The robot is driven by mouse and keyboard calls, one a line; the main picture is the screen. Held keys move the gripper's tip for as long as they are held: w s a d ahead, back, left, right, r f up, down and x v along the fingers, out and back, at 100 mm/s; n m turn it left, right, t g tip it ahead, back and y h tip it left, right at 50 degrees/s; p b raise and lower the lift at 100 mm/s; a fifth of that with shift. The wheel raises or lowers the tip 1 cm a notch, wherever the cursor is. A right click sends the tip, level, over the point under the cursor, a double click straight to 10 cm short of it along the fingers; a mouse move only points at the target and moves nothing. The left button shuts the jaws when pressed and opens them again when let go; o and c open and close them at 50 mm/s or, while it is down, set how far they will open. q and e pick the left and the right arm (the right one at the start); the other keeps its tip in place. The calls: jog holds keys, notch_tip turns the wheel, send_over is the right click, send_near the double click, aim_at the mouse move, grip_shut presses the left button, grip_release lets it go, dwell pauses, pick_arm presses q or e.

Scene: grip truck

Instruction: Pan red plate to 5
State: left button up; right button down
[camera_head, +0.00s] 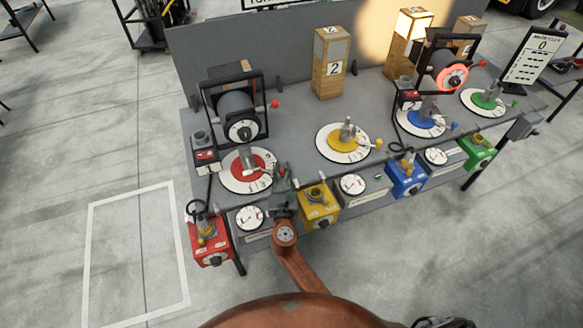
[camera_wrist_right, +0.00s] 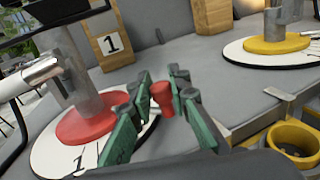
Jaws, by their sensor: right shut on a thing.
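The red plate (camera_head: 246,166) is a red disc on a white numbered dial at the left of the bench, with a grey post on it. The wrist view also shows the red disc (camera_wrist_right: 88,122) and its post at the left. My right gripper (camera_head: 281,178) is at the dial's right edge. Its green fingers (camera_wrist_right: 162,100) are shut on a small red knob (camera_wrist_right: 162,94). In the head view the fingers cover this knob. The dial numbers are too small to read surely. My left gripper is not in view.
A black-framed lamp (camera_head: 238,115) stands behind the red plate. The yellow plate (camera_head: 343,138), blue plate (camera_head: 420,120) and green plate (camera_head: 486,102) are to the right. A red box (camera_head: 208,243) and a yellow box (camera_head: 318,208) hang at the front edge. A wooden block marked 2 (camera_head: 331,65) stands behind.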

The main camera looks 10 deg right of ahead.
jog(key=c, duration=1.8)
grip_release()
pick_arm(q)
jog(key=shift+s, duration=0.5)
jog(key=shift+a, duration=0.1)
pick_arm(e)
jog(key=shift+s, duration=0.2)
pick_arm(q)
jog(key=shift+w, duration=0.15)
pick_arm(e)
jog(key=s, duration=0.3)
jog(key=s+a, duration=0.1)
jog(key=s, duration=0.3)
jog(key=s+a, duration=0.1)
jog(key=s, duration=0.3)
jog(key=shift+s+a, duration=0.2)
